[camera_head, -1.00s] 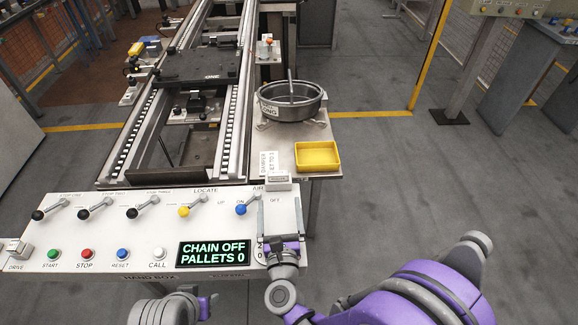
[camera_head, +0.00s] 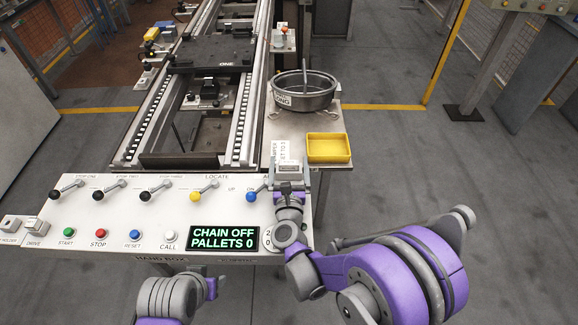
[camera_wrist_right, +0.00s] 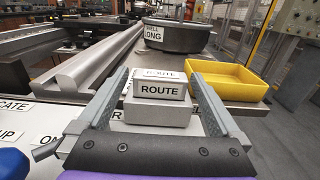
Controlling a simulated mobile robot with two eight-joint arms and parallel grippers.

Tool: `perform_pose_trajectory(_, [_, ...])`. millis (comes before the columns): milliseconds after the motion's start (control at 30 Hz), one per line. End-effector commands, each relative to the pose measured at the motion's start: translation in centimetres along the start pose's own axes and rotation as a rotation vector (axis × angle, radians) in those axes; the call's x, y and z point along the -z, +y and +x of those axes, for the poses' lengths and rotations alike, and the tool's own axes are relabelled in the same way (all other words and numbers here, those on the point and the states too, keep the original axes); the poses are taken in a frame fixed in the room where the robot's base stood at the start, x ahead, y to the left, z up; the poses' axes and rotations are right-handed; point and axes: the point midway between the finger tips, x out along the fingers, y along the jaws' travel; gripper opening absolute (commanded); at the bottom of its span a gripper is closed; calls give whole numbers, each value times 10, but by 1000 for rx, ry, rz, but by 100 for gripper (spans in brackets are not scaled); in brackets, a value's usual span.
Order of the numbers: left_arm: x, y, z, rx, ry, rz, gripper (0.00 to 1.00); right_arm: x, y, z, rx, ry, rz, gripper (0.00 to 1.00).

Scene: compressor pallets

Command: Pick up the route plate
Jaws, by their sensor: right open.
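The route plate (camera_wrist_right: 160,87) is a small pale block with a black ROUTE label on its front face. It rests on a wider grey block (camera_wrist_right: 157,111) at the right end of the hand box. It shows small in the head view (camera_head: 289,168). My right gripper (camera_head: 291,172) is open around the plate. In the right wrist view its two fingers stand on either side of the plate, with a gap to each side.
The white hand box (camera_head: 120,222) has levers, buttons and a CHAIN OFF display. Behind the plate are a yellow tray (camera_head: 328,149) and a round grey pan (camera_head: 304,92) on a side shelf. The conveyor rail (camera_wrist_right: 92,65) runs to the left. Open floor lies right.

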Motion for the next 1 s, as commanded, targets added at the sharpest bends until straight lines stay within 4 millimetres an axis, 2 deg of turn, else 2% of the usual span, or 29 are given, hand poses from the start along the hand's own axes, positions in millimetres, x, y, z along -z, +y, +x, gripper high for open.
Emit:
perform_pose_trajectory(200, [0,0,0,0,0,0,50,0,0,0,0,0,0,100])
perform_pose_trajectory(667, [0,0,0,0,0,0,50,0,0,0,0,0,0,17])
perform_pose_trajectory(867, [0,0,0,0,0,0,50,0,0,0,0,0,0,16])
perform_pose_trajectory(1000, [1,0,-2,0,1,0,50,-10,0,0,0,-1,0,16])
